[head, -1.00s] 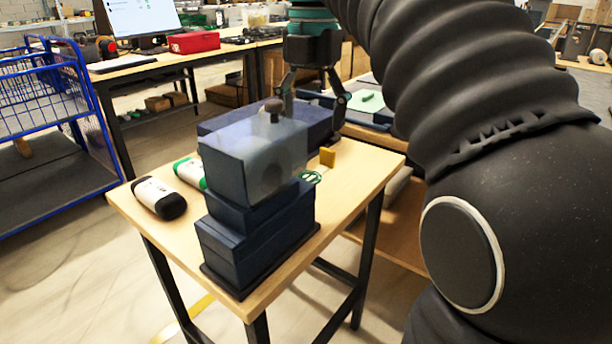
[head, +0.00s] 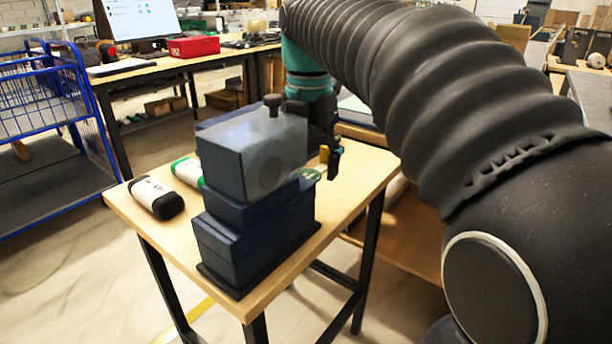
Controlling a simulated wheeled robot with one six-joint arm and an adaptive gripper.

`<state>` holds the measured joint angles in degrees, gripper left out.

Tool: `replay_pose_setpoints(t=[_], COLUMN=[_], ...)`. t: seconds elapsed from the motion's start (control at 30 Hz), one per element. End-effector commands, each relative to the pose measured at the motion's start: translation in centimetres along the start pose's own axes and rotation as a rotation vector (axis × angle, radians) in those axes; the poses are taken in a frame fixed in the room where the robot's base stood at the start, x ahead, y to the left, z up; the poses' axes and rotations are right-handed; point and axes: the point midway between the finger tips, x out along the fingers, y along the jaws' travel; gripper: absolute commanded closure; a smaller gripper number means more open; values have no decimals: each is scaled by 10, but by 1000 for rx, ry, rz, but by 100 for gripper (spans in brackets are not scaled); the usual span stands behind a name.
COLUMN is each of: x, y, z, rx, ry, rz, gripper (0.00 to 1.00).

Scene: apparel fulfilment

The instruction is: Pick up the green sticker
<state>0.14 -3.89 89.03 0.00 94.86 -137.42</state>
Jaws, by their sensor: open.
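The green sticker (head: 311,174) is a small, pale round piece with a green rim. It shows just right of the stacked dark blue boxes (head: 258,222), partly covered by them and by my gripper. My gripper (head: 319,164) is open and pointed down, low over the table behind the boxes. Its right finger (head: 334,163) shows just right of the sticker. The other finger is mostly hidden behind the boxes. I cannot tell whether a finger touches the sticker.
Two bottles (head: 157,197) lie at the table's left. A blue cart (head: 50,130) stands further left.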

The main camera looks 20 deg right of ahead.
Motion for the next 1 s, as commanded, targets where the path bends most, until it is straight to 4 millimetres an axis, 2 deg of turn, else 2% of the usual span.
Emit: replay_pose_setpoints(t=[0.93, 1.0], x=[4, 4], y=[0, 0], z=[0, 0], rx=[0, 0], ry=[0, 0], rz=[0, 0], gripper=[22, 36])
